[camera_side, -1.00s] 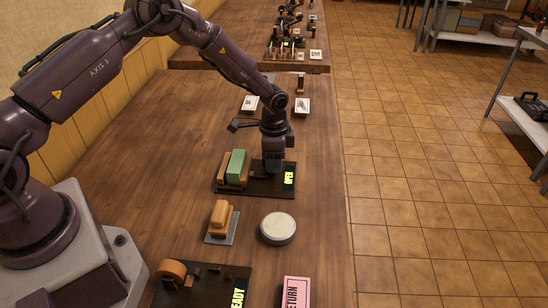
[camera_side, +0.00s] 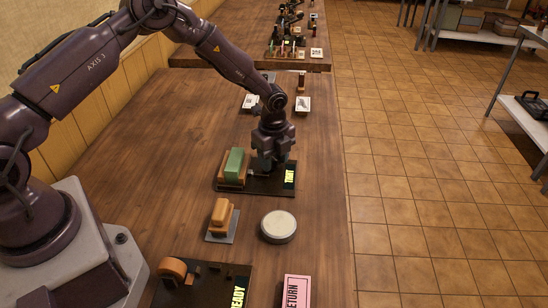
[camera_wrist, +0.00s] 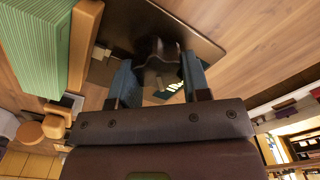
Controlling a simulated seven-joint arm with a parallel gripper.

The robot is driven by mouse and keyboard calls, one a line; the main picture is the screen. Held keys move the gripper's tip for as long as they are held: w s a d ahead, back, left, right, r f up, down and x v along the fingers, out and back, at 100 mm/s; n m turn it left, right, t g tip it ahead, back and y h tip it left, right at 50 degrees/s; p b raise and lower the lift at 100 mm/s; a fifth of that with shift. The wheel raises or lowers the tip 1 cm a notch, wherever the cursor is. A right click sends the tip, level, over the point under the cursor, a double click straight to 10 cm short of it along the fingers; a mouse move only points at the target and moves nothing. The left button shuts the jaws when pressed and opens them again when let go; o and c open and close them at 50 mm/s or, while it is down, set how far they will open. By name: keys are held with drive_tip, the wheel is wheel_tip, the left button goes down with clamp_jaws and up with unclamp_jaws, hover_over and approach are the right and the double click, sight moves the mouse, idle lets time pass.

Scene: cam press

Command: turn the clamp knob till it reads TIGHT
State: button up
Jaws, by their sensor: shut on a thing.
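The clamp is a dark base plate (camera_side: 262,191) with a green block (camera_side: 234,163) between tan jaws on its left. Its lit display (camera_side: 289,176) shows a small word that looks like TIGHT. My gripper (camera_side: 270,167) points down over the plate, between the green block and the display. In the wrist view my gripper (camera_wrist: 159,68) has its two blue fingers on either side of the dark clamp knob (camera_wrist: 157,50), shut on it. The knob is hidden by the fingers in the side view. The green block (camera_wrist: 40,45) also shows in the wrist view.
Nearer the camera are an orange-tan block (camera_side: 220,216) on a grey plate, a round white-topped disc (camera_side: 278,227), a dark board reading READY (camera_side: 210,285) and a pink RETURN card (camera_side: 297,291). The table's left middle is clear.

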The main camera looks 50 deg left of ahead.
sight(273, 158)
drive_tip(key=shift+r+m, duration=0.1)
drive_tip(key=shift+m, duration=0.7)
drive_tip(key=o, duration=0.6)
drive_tip(key=shift+o, duration=0.2)
wheel_tip(273, 158, up, 13)
